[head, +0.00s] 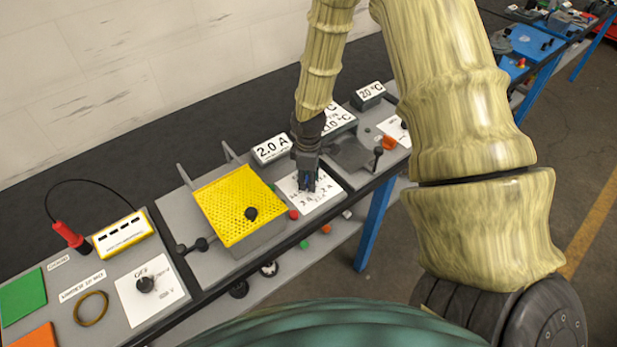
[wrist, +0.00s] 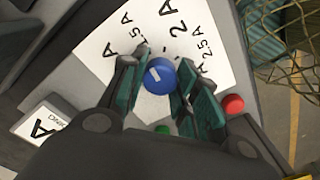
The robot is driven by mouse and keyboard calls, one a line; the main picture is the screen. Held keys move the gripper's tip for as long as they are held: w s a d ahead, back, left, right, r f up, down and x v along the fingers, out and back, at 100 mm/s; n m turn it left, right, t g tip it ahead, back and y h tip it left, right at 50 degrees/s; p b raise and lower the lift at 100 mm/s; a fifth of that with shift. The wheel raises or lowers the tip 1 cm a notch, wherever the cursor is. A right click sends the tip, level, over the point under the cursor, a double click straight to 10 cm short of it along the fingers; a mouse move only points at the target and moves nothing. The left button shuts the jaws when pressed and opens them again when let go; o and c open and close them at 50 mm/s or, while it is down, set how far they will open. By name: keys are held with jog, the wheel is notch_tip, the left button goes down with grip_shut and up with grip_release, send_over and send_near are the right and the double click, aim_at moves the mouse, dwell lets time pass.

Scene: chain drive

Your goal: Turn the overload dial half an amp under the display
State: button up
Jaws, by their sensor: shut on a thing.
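The overload dial (wrist: 161,78) is a round blue knob with a short white mark, on a white plate (wrist: 215,75) printed with amp values around it. The values 1.5 A, 2 A and 2.5 A are readable. My gripper (wrist: 159,68) is shut on the dial, one finger on each side. In the head view my gripper (head: 307,178) stands over the plate and mostly hides the knob. The display (head: 271,149) behind it reads 2.0 A.
A yellow mesh guard (head: 238,203) stands left of the plate. A red button (wrist: 233,104) and a green button (wrist: 162,129) sit close to my fingers. A grey box (head: 350,153) and temperature displays are to the right.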

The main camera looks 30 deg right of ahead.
jog(key=shift+n, duration=0.5)
jog(key=o, duration=1)
jog(key=shift+d, duration=0.1)
jog(key=shift+r, duration=6)
jog(key=shift+s, duration=0.1)
